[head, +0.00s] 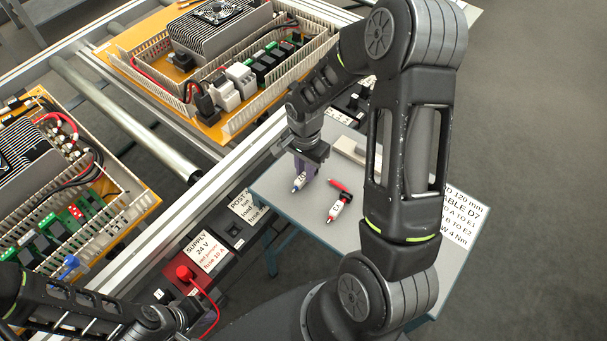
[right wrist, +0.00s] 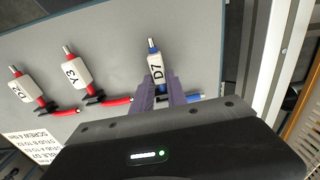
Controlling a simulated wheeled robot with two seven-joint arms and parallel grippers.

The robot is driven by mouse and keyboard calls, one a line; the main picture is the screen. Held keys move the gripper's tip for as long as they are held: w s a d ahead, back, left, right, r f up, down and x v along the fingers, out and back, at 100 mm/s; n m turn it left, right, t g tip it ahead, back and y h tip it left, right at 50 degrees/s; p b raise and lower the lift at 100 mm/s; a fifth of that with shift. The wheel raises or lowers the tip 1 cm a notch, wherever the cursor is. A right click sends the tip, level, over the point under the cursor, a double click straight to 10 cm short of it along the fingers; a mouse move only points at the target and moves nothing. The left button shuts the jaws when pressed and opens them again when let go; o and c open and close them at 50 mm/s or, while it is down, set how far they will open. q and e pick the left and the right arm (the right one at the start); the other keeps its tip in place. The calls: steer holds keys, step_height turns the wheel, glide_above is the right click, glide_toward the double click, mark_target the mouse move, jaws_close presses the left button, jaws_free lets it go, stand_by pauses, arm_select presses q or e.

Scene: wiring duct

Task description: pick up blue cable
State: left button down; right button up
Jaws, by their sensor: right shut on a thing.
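The blue cable, with a white D7 tag (right wrist: 155,72) and a blue tip (head: 298,184), is at the grey table's left part. My right gripper (head: 304,166) is shut on it; in the right wrist view its purple fingers (right wrist: 163,92) close around the cable just behind the tag. A short blue end (right wrist: 195,98) sticks out beside the fingers. I cannot tell whether the cable still touches the table. My left gripper (head: 182,318) is low at the left, near the bottom edge; its fingers cannot be made out.
Red cables with white tags (right wrist: 77,72) (right wrist: 27,90) lie beside the blue one on the grey table (right wrist: 195,35). A red plug (head: 185,273) with a red wire sits by the SUPPLY sign (head: 205,252). Ducted panels (head: 225,125) (head: 75,215) stand on the rail frame beyond.

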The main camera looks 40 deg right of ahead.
steer(key=shift+r, duration=0.1)
jaws_close()
step_height(320, 180, up, 10)
steer(key=shift+b, duration=0.45)
stand_by(0.5)
steer(key=w+a+r+n, duration=0.4)
steer(key=w+a+n, duration=0.6)
steer(key=a+n, duration=0.2)
steer(key=shift+w+a+n, duration=0.15)
steer(key=shift+a+n, duration=0.1)
steer(key=shift+n, duration=0.85)
steer(key=shift+r, duration=0.1)
